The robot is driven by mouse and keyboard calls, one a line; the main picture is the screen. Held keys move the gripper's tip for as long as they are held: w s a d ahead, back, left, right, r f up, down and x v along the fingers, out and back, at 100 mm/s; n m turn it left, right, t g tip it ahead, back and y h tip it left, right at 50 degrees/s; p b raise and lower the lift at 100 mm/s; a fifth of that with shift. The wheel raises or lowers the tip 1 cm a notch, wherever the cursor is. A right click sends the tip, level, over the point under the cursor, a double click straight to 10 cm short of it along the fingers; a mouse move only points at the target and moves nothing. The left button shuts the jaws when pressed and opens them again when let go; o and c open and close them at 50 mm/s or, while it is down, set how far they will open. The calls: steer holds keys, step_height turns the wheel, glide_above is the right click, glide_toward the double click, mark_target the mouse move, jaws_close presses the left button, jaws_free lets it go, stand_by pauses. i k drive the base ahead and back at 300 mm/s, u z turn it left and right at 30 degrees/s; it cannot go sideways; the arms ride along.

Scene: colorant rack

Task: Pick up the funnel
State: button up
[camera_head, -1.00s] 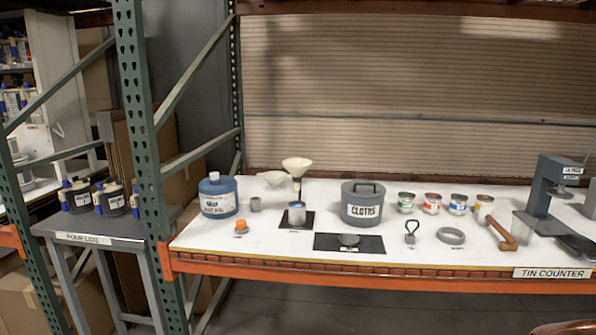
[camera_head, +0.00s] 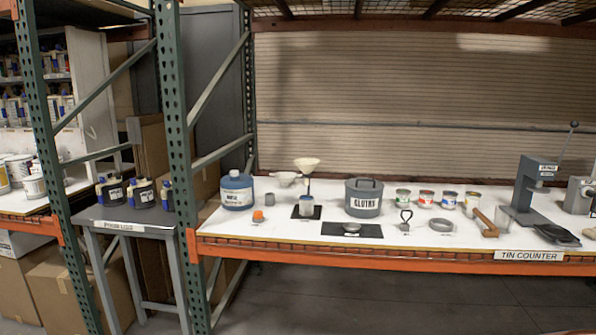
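A cream funnel (camera_head: 307,164) is near the back of the white counter (camera_head: 275,232), left of the middle. It is wide side up on a thin dark stem, above a small tin (camera_head: 306,206) on a black plate (camera_head: 296,215). Whether a stand or its own spout holds it up is too small to tell. A second pale, bowl-like thing (camera_head: 284,178) lies just left of it; I cannot tell what it is. My gripper is not in view.
A blue jug (camera_head: 237,192) and small grey cup (camera_head: 269,198) stand left of the funnel. A grey CLOTHS pot (camera_head: 363,198) stands right. A green rack post (camera_head: 176,150) and orange front beam (camera_head: 380,262) border the counter. Floor (camera_head: 400,305) shows below.

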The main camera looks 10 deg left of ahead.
mark_target(307, 165)
steer(key=u, duration=0.7)
steer(key=i, duration=0.85)
steer(key=u, duration=0.85)
steer(key=i, duration=1.1)
steer(key=z, duration=0.4)
steer(key=i, duration=1)
steer(key=z, duration=0.6)
